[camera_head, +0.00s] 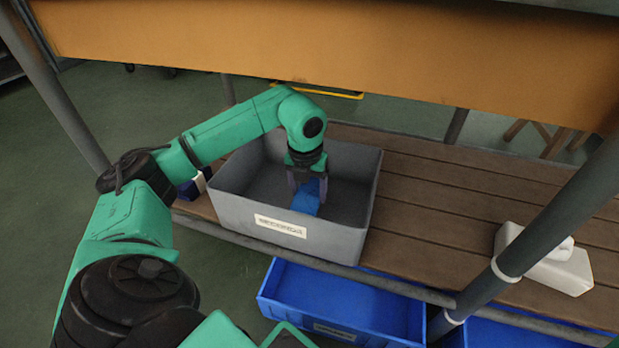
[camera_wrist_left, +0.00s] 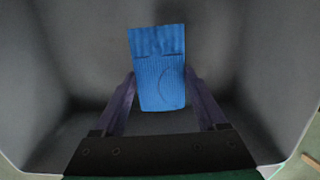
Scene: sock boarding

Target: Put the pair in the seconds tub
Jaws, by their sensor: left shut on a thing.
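A grey tub (camera_head: 355,170) with a white label on its front stands on the slatted wooden shelf. My left gripper (camera_head: 307,190) reaches down inside it. It is shut on the blue pair of socks (camera_head: 306,200), which hangs between the fingers inside the tub walls. In the left wrist view the ribbed blue socks (camera_wrist_left: 160,75) sit between the two dark fingers of the left gripper (camera_wrist_left: 160,92), with the grey tub interior (camera_wrist_left: 60,75) around them. I cannot tell whether the socks touch the tub floor. The label is too small to read. My right gripper is out of view.
Blue bins (camera_head: 340,300) stand below the shelf. A white box-like object (camera_head: 560,268) lies on the shelf at the right, behind a slanted grey post (camera_head: 545,225). A wide orange panel (camera_head: 330,45) hangs above. The shelf boards (camera_head: 440,205) right of the tub are clear.

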